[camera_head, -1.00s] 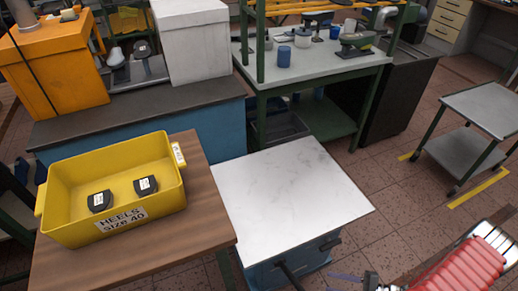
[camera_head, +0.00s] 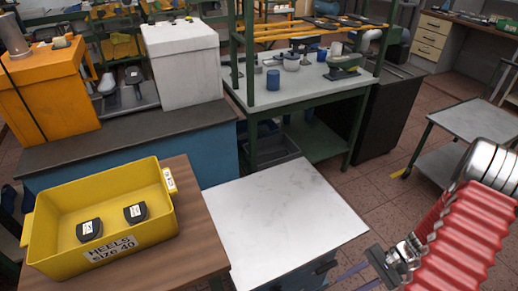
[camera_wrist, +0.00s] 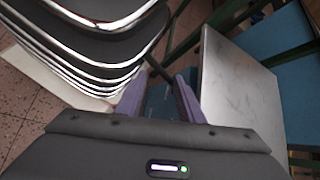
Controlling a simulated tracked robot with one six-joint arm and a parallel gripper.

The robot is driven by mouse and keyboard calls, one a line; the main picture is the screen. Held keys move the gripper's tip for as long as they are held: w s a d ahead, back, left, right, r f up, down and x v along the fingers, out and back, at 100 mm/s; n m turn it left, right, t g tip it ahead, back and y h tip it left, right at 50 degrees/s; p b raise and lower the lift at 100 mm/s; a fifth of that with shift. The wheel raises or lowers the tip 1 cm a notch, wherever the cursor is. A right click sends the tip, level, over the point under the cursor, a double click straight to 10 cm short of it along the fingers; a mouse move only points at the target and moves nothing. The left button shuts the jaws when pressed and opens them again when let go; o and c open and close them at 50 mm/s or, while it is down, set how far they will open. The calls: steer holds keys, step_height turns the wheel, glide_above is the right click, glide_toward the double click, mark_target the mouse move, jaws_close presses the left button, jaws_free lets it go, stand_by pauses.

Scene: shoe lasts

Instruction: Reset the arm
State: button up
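My gripper (camera_wrist: 160,98) is seen in the wrist view with its two purple fingers apart and nothing between them. In the head view the gripper (camera_head: 352,275) shows at the bottom right, near the front right corner of the white-topped cabinet (camera_head: 285,215). Its purple fingers point left there and are partly cut off by the frame's bottom edge. My red ribbed arm rises to the right of it. The cabinet's pale top (camera_wrist: 245,95) also lies right of the fingers in the wrist view.
A yellow bin (camera_head: 65,257) labelled "HEELS Size 40" holds two dark heels (camera_head: 135,212) on a brown table (camera_head: 200,225). A green-framed workbench (camera_head: 290,90) stands behind. A grey cart (camera_head: 478,122) is at right. Dark layers with chrome edges (camera_wrist: 85,45) fill the wrist view's upper left.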

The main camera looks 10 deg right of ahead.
steer(key=a+r+n+t+h, duration=0.2)
steer(key=a+r, duration=0.3)
steer(key=r, duration=0.7)
steer(key=a+r+n+t+h, duration=0.2)
steer(key=a+r+n+h, duration=0.2)
steer(key=r, duration=0.9)
steer(key=a+r+n+t+h, duration=0.2)
steer(key=a+r+n, duration=0.3)
steer(key=r, duration=0.8)
steer(key=a+h, duration=0.1)
steer(key=a, duration=0.2)
steer(key=shift+s+r+t+h, duration=0.25)
steer(key=shift+s+t+h, duration=0.05)
steer(key=shift+s+h, duration=0.1)
